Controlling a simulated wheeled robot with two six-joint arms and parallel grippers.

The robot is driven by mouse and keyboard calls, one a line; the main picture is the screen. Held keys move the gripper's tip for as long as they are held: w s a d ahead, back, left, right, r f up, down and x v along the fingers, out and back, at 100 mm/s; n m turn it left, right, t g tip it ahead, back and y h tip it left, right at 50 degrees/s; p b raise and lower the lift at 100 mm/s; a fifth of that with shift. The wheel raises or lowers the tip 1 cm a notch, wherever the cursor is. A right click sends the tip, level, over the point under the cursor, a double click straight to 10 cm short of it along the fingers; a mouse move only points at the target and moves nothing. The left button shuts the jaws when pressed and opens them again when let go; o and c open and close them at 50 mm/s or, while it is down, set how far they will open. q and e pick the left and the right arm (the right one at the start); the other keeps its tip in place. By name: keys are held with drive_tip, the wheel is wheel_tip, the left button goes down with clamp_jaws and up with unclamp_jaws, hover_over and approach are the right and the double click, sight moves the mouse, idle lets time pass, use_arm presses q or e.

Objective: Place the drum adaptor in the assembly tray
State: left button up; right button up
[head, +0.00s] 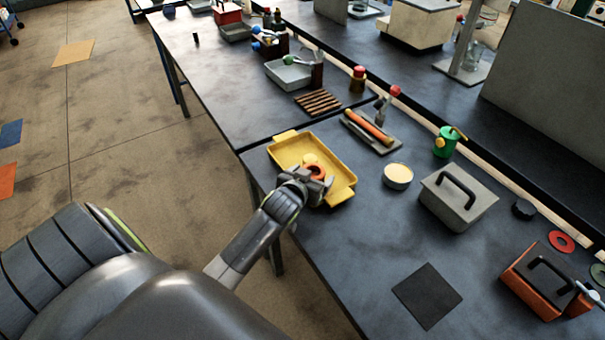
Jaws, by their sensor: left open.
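The yellow tray (283,143), which I take for the assembly tray, sits at the near left edge of the dark bench. An orange-red ring-shaped part (316,170), likely the drum adaptor, is in the tray, with a small pale yellow piece (310,158) beside it. My left gripper (318,184) is open at the tray, right by the orange part. Its fingers hide some of the part, and I cannot tell whether they touch it. My right gripper is not in view.
A cream-topped round tin (397,176), a grey box with a black handle (448,207) and a green can (446,142) stand right of the tray. An orange case (532,288) is at the lower right. A black mat (427,296) lies on clear bench.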

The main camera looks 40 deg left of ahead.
use_arm(q)
drive_tip(key=v, duration=1.1)
drive_tip(key=shift+s+b, duration=0.15)
drive_tip(key=shift+b, duration=0.25)
drive_tip(key=shift+s+f, duration=0.2)
drive_tip(key=shift+s, duration=0.1)
drive_tip(key=s+d+f+m+g, duration=0.1)
drive_tip(key=s+f+g, duration=0.3)
drive_tip(key=s, duration=0.7)
drive_tip(key=s+f+m+g, duration=0.1)
drive_tip(key=s+f+g, duration=0.2)
drive_tip(key=s+g, duration=0.55)
drive_tip(key=s+a+f+t+h, duration=0.1)
drive_tip(key=s+f+t, duration=0.15)
drive_tip(key=f, duration=2.35)
drive_tip(key=s+d+f+g, duration=0.1)
drive_tip(key=s+f+g, duration=0.1)
drive_tip(key=s+f, duration=1.2)
drive_tip(key=shift+s+f+h, duration=0.3)
drive_tip(key=shift+s+f, duration=0.05)
drive_tip(key=shift+s, duration=0.15)
